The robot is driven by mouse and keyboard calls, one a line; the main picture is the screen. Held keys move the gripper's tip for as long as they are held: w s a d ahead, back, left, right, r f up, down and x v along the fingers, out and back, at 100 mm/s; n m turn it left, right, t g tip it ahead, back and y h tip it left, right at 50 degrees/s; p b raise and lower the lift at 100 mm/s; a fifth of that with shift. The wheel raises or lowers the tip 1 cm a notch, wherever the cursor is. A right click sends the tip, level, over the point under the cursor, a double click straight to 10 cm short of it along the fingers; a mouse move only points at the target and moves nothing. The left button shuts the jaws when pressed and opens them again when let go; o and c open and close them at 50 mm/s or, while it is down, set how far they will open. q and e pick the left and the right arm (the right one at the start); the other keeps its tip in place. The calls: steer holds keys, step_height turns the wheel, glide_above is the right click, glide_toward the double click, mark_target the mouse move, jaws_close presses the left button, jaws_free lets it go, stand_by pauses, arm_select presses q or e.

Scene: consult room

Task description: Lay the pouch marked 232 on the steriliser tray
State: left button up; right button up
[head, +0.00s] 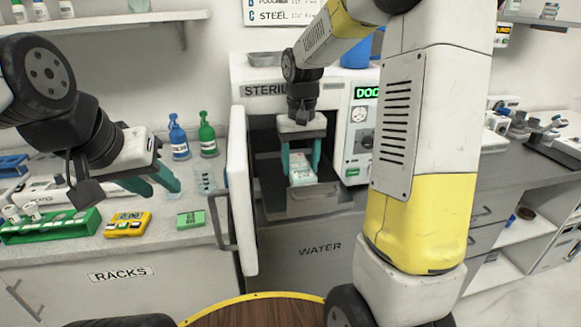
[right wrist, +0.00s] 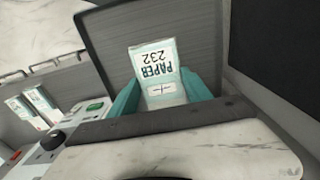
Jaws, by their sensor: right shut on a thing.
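The pouch marked PAPER 232 (right wrist: 158,68) is white and pale teal, and its label is upside down in the right wrist view. In the head view the pouch (head: 301,172) is inside the open steriliser (head: 265,90). My right gripper (head: 302,165) points down into the chamber and is shut on the pouch, with a teal finger at each side. The grey steriliser tray (head: 322,203) lies below it; the tray surface also shows behind the pouch in the right wrist view (right wrist: 110,35). I cannot tell whether the pouch touches the tray. My left gripper (head: 163,190) is open and empty above the left counter.
The steriliser door (head: 241,190) stands open to the left of the chamber. On the left counter are a green rack (head: 50,228), a yellow device (head: 127,225), a green box (head: 190,219), a blue bottle (head: 179,140) and a green bottle (head: 207,138).

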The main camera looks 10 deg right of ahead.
mark_target(300, 168)
steer(key=shift+f, duration=1.8)
steer(key=o, duration=1.3)
steer(key=shift+f, duration=0.1)
